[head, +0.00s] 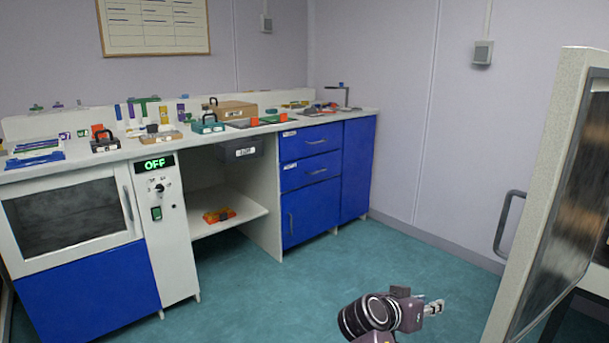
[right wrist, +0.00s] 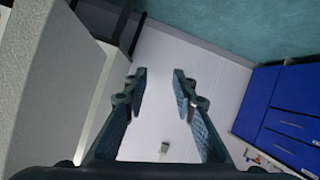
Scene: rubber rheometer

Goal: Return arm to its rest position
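My right gripper (head: 433,308) is at the bottom of the head view, over the green floor, left of the open door (head: 548,190) of a machine. In the right wrist view my right gripper (right wrist: 159,78) has its two fingers apart, with nothing between them. My left gripper is not in view.
A bench (head: 360,114) with blue drawers and many small items runs along the back and left. The door's dark handle (head: 506,222) sticks out toward the left. The green floor (head: 300,290) between bench and door is clear. A pale panel (right wrist: 40,85) shows close at the left in the right wrist view.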

